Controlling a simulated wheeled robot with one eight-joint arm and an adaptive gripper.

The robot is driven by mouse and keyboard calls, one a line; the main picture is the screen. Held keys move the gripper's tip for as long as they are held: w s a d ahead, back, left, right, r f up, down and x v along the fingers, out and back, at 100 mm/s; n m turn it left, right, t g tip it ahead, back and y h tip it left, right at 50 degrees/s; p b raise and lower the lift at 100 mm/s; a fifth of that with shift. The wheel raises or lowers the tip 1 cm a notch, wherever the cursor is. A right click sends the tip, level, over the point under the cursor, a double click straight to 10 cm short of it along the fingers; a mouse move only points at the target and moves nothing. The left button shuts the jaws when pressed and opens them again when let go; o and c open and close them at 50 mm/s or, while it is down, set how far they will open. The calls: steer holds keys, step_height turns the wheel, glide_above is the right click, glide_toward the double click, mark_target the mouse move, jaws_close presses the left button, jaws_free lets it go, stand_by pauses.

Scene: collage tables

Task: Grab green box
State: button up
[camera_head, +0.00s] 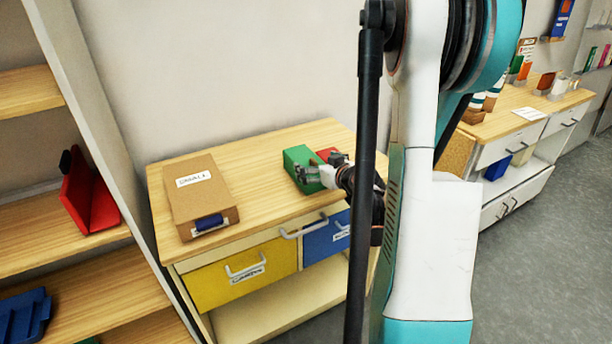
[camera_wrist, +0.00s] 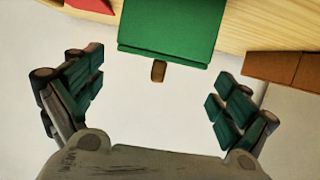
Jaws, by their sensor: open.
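The green box (camera_head: 300,163) stands on the wooden top of the cabinet, near its right part. In the wrist view the green box (camera_wrist: 170,25) is at the top middle, ahead of my fingers, with a small brown tab (camera_wrist: 158,71) on its near side. My gripper (camera_head: 312,174) is at the front edge of the green box in the head view. In the wrist view my gripper (camera_wrist: 158,97) has its two padded fingers wide apart, with nothing between them. Whether a finger touches the box cannot be told.
A cardboard box (camera_head: 203,196) labelled SMALL lies left on the cabinet top (camera_head: 258,195). A red object (camera_head: 328,154) is close beside the green box. Below are a yellow drawer (camera_head: 240,275) and a blue drawer (camera_head: 326,236). A shelf with a red bin (camera_head: 88,195) stands left.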

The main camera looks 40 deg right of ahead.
mark_target(306, 159)
steer(key=b+x, duration=0.3)
steer(key=x, duration=0.5)
steer(key=shift+d+r, duration=0.1)
steer(key=shift+s+r, duration=0.1)
steer(key=c, duration=1.5)
